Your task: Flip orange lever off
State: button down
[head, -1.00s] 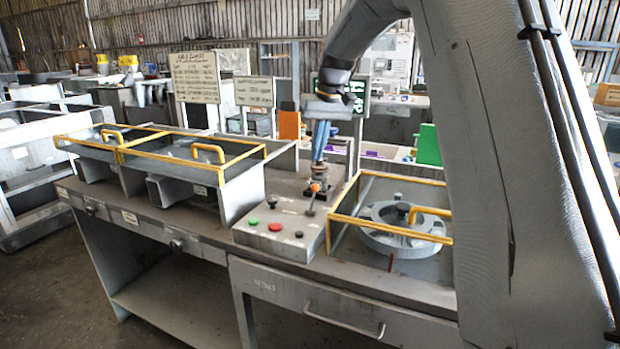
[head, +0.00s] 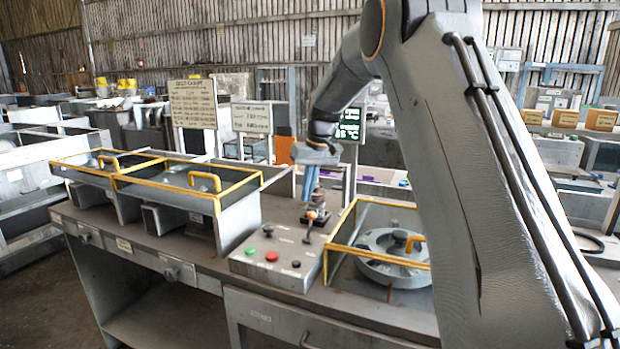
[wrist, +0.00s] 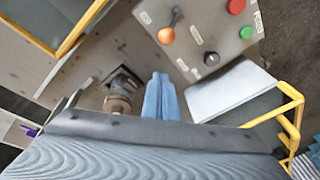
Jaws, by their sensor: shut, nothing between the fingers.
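The orange lever has an orange ball knob (head: 311,215) on a dark stem, and it stands on the grey control box (head: 262,270). In the wrist view, the orange knob (wrist: 166,36) shows beyond my fingertips, with its dark stem running up and right from it. My gripper (head: 307,199) has blue fingers pressed together and empty. In the head view its tips appear just above and left of the knob. In the wrist view the shut fingers (wrist: 159,78) are apart from the knob. I cannot tell the exact height gap.
The box also carries a green button (wrist: 236,6), a red button (wrist: 246,33) and a black knob (wrist: 211,59). A dark and brown fitting (wrist: 118,102) stands close left of my fingers. Yellow-railed frames flank the box, one around a round grey housing (head: 385,262).

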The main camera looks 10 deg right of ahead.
aim_at(310, 226)
jog(key=s+f+p, duration=0.2)
jog(key=shift+s+f, duration=0.2)
jog(key=shift+f, duration=0.1)
jog(key=shift+s, duration=0.5)
jog(key=shift+s, duration=0.1)
